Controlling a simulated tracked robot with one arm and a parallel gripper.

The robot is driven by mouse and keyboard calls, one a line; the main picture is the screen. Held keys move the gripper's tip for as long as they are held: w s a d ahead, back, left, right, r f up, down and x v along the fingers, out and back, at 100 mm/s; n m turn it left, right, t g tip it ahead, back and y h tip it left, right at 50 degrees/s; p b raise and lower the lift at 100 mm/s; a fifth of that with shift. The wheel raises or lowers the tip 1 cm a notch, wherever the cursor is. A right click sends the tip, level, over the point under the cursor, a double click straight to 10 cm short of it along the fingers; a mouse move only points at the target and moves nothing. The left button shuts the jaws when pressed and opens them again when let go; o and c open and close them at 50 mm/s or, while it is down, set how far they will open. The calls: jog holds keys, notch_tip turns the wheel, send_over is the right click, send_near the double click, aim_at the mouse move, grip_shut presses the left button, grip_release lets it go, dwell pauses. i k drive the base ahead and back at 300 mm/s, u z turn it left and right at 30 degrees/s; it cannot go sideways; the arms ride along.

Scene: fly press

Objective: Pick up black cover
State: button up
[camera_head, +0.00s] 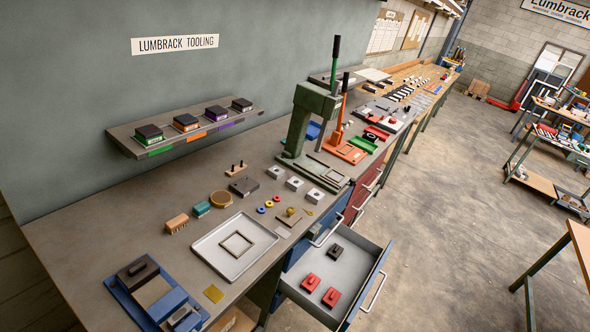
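Several black pieces could be the black cover, and I cannot tell which. A black block with a raised grip (137,270) sits on the blue fixture at the front left of the bench. A small dark block (336,251) lies in the open drawer (352,262), behind two red blocks (311,281). A flat dark plate (244,186) lies mid-bench. Several black-topped blocks (149,132) stand in a row on the wall shelf, above coloured labels. My gripper is not in view.
A green press (312,110) and an orange press (342,135) stand on the bench (90,225). A grey tray (222,262) and small parts lie in front. The open drawer juts out over the floor. Open concrete floor (450,200) lies to the right.

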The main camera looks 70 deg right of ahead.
aim_at(337, 250)
jog(key=u, duration=0.9)
jog(key=k, duration=1.6)
jog(key=z, duration=1.95)
jog(key=i, duration=1.7)
